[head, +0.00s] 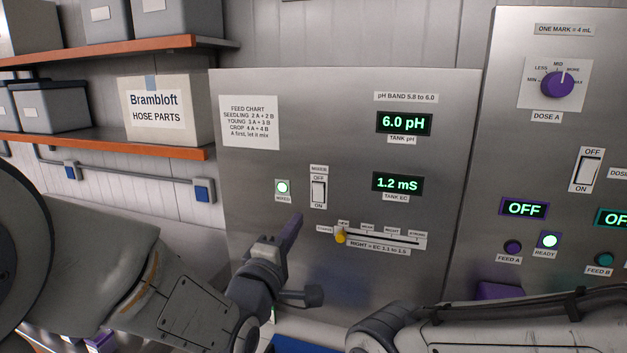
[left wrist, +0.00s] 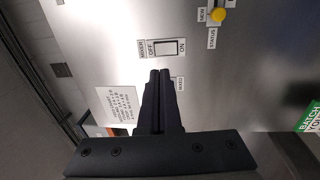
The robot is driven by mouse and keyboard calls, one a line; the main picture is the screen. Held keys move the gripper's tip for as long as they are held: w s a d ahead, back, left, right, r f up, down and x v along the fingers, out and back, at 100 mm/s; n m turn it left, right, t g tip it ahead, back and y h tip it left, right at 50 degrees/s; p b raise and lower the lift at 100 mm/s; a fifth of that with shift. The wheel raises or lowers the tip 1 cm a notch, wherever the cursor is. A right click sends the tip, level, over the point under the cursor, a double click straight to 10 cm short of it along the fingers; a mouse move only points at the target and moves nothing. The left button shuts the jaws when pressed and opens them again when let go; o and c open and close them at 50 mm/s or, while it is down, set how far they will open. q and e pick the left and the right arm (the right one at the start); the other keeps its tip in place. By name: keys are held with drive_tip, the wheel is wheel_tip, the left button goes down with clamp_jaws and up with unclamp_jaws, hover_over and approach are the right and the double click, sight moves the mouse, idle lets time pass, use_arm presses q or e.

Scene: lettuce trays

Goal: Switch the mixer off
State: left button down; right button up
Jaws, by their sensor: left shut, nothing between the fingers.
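The mixer switch (head: 319,192) is a white rocker on the steel panel, with OFF above it and ON below. I cannot tell for sure which way it is tipped. It also shows in the left wrist view (left wrist: 166,48), turned sideways, just beyond the fingertips. My left gripper (head: 297,220) is shut and empty, below and a little left of the switch in the head view. In the left wrist view its dark fingers (left wrist: 160,75) lie together and point toward the switch, seemingly apart from it. My right arm shows at the lower right, but its gripper is out of view.
A lit MIXED lamp (head: 282,187) is left of the switch. A yellow slider knob (head: 340,237) sits below right of it. Displays for tank pH (head: 404,122) and EC (head: 397,183) are to the right. A dosing panel (head: 500,120) stands farther right, shelves (head: 180,152) at left.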

sight(317, 188)
use_arm(q)
drive_tip(key=p+x, duration=0.4)
drive_tip(key=x, duration=0.6)
drive_tip(key=shift+w+r, duration=0.15)
drive_tip(key=shift+w, duration=0.15)
drive_tip(key=shift+w+d+p, duration=0.25)
drive_tip(key=shift+w+p, duration=0.1)
drive_tip(key=shift+w, duration=0.1)
use_arm(e)
drive_tip(key=shift+r, duration=2.9)
use_arm(q)
drive_tip(key=shift+a, duration=0.1)
